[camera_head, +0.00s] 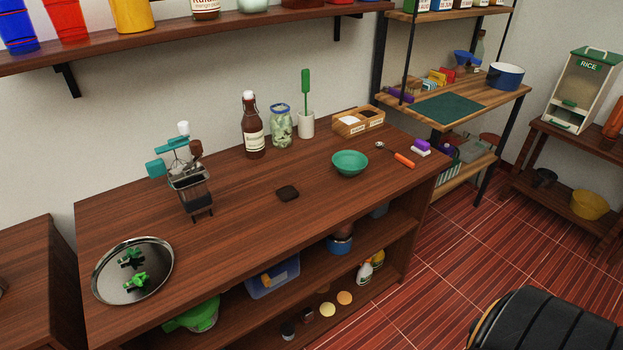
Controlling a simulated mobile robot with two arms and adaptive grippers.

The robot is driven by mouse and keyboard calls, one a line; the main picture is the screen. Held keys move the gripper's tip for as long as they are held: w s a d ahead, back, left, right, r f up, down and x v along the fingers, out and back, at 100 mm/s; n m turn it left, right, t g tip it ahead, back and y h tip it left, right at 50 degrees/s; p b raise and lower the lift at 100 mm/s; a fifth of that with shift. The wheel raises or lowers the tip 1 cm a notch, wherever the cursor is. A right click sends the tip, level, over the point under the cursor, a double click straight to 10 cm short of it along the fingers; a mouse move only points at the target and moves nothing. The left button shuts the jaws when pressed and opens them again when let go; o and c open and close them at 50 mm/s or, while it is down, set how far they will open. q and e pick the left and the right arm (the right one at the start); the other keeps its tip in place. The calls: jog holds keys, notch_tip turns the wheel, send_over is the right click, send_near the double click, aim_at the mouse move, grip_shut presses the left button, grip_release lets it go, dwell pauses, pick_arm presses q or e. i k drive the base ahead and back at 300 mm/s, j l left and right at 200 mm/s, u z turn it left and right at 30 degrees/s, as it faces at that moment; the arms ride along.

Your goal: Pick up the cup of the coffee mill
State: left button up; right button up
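What looks like the coffee mill (187,178) stands on the left part of the wooden counter, near the wall side. I cannot tell for sure whether this container is the mill's cup. A small dark brown block (288,193) lies on the counter to the right of the mill, apart from it. Neither of my grippers shows in this view.
On the counter (240,220) are a round metal tray (106,288) with green items, a brown bottle (253,128), a jar (281,128), a white holder with a green brush (306,121), a wooden box (350,128), and a teal bowl (350,168). The middle front is clear.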

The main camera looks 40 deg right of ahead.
aim_at(287, 191)
jog(key=z, duration=1)
